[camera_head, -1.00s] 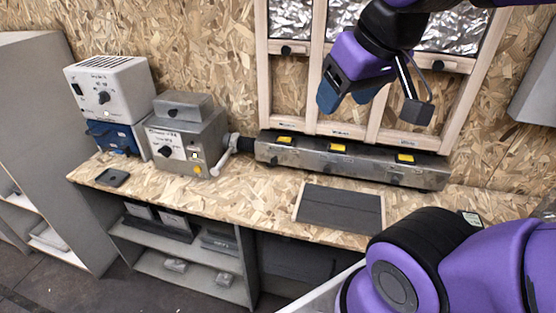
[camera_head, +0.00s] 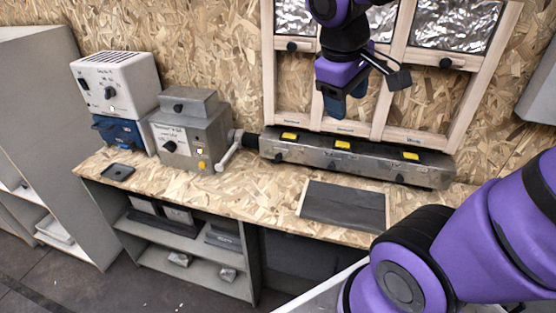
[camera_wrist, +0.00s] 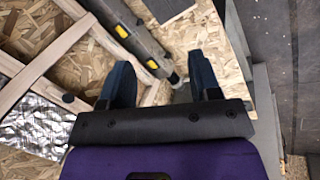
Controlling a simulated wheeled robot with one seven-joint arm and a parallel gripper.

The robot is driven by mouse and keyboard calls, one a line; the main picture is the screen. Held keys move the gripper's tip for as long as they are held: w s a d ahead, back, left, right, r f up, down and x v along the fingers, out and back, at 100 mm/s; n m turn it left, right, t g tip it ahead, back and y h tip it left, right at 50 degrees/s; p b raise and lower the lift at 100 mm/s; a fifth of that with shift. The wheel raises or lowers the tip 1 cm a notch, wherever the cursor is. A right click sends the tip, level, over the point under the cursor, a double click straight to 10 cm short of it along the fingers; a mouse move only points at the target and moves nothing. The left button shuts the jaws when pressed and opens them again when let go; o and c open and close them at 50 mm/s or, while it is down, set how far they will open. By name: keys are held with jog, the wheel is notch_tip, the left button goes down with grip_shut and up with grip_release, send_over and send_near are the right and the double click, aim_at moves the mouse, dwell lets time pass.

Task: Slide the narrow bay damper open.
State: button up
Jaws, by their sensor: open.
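A grey metal duct (camera_head: 330,154) lies along the back of the bench below a wooden frame with bays. It carries three yellow tabs: left (camera_head: 289,136), middle (camera_head: 342,144) and right (camera_head: 411,156). Small dark knobs show on its front. The labels under the bays are too small to read, so I cannot tell which is the narrow bay. My gripper (camera_head: 335,104) is open and empty in front of the frame, above the duct's middle, touching nothing I can see. In the wrist view its two blue fingers (camera_wrist: 162,82) are apart; the duct (camera_wrist: 135,42) runs beyond them.
The wooden frame (camera_head: 378,115) holds foil panels (camera_head: 455,25) with black knobs. A grey box with a crank (camera_head: 190,140) and a white unit (camera_head: 110,85) stand on the left bench. A dark panel (camera_head: 343,204) lies on the bench front. Bench (camera_head: 250,195) between is clear.

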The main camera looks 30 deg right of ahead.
aim_at(278, 158)
jog(key=w+d+f+n+h, duration=0.3)
jog(key=w+f+n+h, duration=0.4)
jog(key=w, duration=0.3)
jog(key=w+d+f+n+h, duration=0.2)
jog(key=w+f+n+h, duration=0.3)
jog(key=w+f+n, duration=0.35)
jog(key=w+a+f+n+t+y, duration=0.1)
jog(key=w+a+f+n+t, duration=0.1)
jog(key=f, duration=0.6)
jog(key=w+a+f+n+t+y, duration=0.1)
jog(key=w+a+f+n+t, duration=0.2)
jog(key=f+n, duration=0.4)
jog(key=w+a+f+n+t, duration=0.2)
jog(key=w+f+n+t, duration=0.2)
jog(key=f, duration=0.6)
jog(key=shift+w+a+n+t+y, duration=0.15)
jog(key=shift+n+t+y, duration=0.25)
jog(key=shift+t, duration=0.9)
jog(key=x, duration=1)
jog(key=shift+w+d, duration=0.15)
jog(key=shift+d, duration=0.1)
jog(key=shift+c, duration=0.5)
